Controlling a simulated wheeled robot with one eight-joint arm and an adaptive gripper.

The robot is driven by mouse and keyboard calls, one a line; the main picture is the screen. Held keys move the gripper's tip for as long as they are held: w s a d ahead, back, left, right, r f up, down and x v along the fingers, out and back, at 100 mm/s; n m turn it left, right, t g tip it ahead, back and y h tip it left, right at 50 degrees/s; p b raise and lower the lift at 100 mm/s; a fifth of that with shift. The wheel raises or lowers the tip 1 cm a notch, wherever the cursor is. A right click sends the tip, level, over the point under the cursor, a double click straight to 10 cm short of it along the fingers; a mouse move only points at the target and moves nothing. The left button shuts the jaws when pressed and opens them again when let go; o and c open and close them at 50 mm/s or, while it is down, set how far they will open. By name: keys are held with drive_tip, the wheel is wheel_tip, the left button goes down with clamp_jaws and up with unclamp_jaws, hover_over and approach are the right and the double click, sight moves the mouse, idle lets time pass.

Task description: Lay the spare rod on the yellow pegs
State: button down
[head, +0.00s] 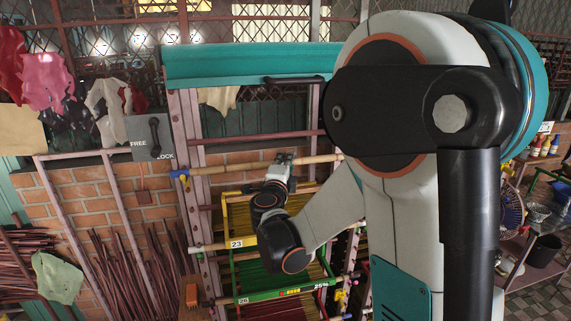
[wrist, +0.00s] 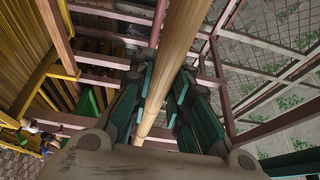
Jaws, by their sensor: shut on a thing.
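The spare rod (head: 235,168) is a long pale wooden rod, held nearly level across the front of the rack. My gripper (head: 283,160) is shut around it, right of the middle of its visible length. In the wrist view the rod (wrist: 178,62) runs between the dark green fingers (wrist: 158,105). A yellow peg (head: 184,180) shows on the left post, right at the rod's blue-tipped left end; I cannot tell whether the rod touches it. The rod's right end and any peg there are hidden behind my arm.
The rack's left post (head: 187,125) is pinkish. A teal roller cover (head: 245,66) is above. Bundles of dark sticks (head: 115,262) lean at left.

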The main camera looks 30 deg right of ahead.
drive_tip(key=c, duration=1.4)
unclamp_jaws()
drive_tip(key=shift+c, duration=0.2)
drive_tip(key=shift+o, duration=0.6)
drive_tip(key=shift+o, duration=1)
drive_tip(key=shift+s, duration=0.2)
drive_tip(key=s+a, duration=0.2)
drive_tip(key=s, duration=0.7)
drive_tip(key=shift+s+a, duration=0.2)
drive_tip(key=shift+a, duration=0.2)
drive_tip(key=shift+b, duration=0.35)
